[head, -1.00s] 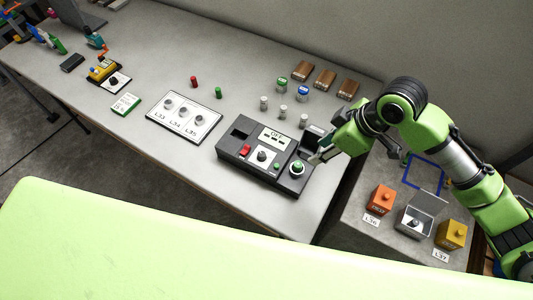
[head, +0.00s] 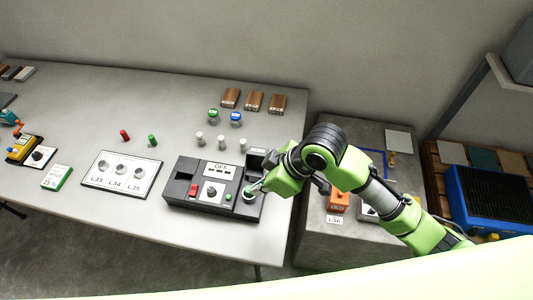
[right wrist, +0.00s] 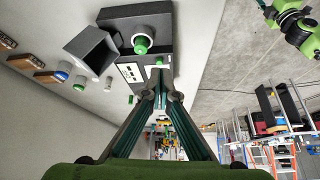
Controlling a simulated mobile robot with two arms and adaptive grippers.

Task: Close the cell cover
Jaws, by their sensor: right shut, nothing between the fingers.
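The black control box (head: 183,189) lies on the grey table, with an OFF panel, a red switch, a small green button and a round green knob (head: 249,195). A grey open-topped boxy part, perhaps the cell cover, stands at its back right corner (head: 256,157); it also shows in the right wrist view (right wrist: 90,48). My right gripper (head: 260,186) is shut and empty, its tips close to the green knob; contact cannot be told. In the right wrist view its fingers (right wrist: 162,82) come together near the small green button. My left gripper is not in view.
Small white-topped cylinders (head: 221,143), blue- and green-capped jars (head: 236,118) and brown blocks (head: 254,101) stand behind the box. A white labelled panel (head: 121,168) lies to its left. A lower grey stand with an orange box (head: 338,201) is at the right.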

